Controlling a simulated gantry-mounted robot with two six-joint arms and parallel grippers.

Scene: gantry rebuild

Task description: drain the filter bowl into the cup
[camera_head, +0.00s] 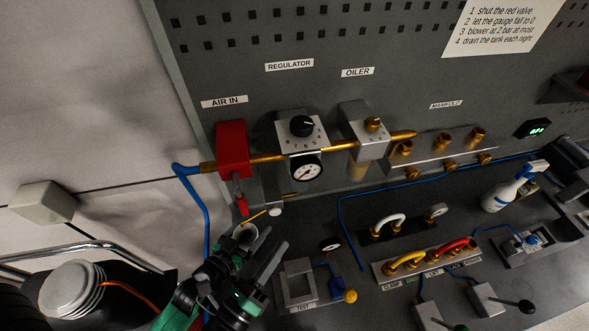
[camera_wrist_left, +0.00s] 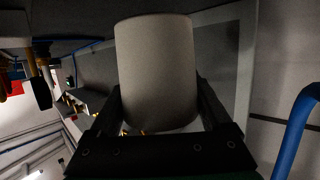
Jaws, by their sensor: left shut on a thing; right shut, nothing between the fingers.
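In the left wrist view the cup (camera_wrist_left: 157,72) stands between the two dark fingers and fills the middle.
The red valve (camera_head: 232,145), regulator gauge (camera_head: 306,169) and oiler (camera_head: 367,139) line a brass pipe above. A blue hose (camera_head: 207,215) hangs left of the cup.

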